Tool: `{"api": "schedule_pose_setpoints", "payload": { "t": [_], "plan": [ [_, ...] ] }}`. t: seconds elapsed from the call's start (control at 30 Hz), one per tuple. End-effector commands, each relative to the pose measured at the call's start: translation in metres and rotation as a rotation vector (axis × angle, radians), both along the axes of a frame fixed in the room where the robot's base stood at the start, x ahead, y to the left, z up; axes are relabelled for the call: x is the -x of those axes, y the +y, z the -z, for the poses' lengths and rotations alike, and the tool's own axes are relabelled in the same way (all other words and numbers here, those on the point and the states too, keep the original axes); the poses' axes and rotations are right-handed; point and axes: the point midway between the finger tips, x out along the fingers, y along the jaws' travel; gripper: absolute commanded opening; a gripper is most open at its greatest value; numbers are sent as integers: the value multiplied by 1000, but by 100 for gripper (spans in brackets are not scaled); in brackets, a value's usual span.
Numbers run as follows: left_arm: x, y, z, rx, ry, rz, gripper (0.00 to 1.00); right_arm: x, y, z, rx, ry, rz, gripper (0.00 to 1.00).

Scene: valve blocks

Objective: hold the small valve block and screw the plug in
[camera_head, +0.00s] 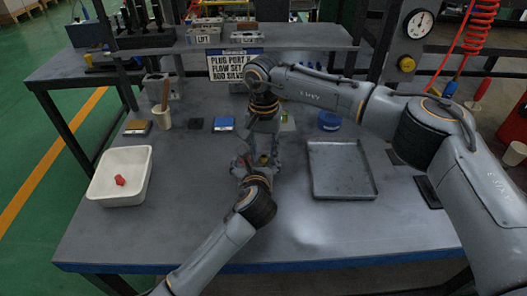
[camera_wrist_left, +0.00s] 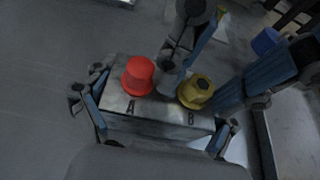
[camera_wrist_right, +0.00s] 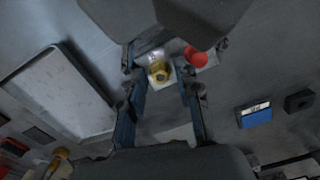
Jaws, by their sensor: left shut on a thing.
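The small valve block (camera_wrist_left: 150,114) is grey metal, marked A and B. A red plug (camera_wrist_left: 138,76) stands at A and a brass hex plug (camera_wrist_left: 196,91) at B. My left gripper (camera_head: 256,163) is shut on the block, one finger at each end. My right gripper (camera_head: 263,143) is above the block, fingers pointing down. In the right wrist view its open fingers (camera_wrist_right: 158,88) stand either side of the brass plug (camera_wrist_right: 158,71), with gaps visible. How deep the plug sits in its port cannot be told. In the head view the arms mostly hide the block.
A white bin (camera_head: 121,191) with a red piece (camera_head: 120,181) stands at left. An empty grey tray (camera_head: 341,190) lies right of the grippers. The front table is clear.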

Motion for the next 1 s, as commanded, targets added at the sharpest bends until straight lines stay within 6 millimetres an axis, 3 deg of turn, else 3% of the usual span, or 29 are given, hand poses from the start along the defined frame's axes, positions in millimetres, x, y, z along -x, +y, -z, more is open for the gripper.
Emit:
{"api": "schedule_pose_setpoints", "payload": {
  "t": [0.23, 0.7, 0.73, 0.9, 1.0],
  "plan": [
    [0, 1, 3, -3, 6, -2, 29, 0, 0, 0, 1, 0, -181, 33],
    [0, 1, 3, -3, 6, -2, 29, 0, 0, 0, 1, 0, -187, 33],
    [0, 1, 3, -3, 6, -2, 29, 0, 0, 0, 1, 0, -187, 31],
    [0, 1, 3, -2, 6, -2, 29, 0, 0, 0, 1, 0, -186, 0],
    [0, 1, 3, -2, 6, -2, 29, 0, 0, 0, 1, 0, -186, 0]
  ]
}}
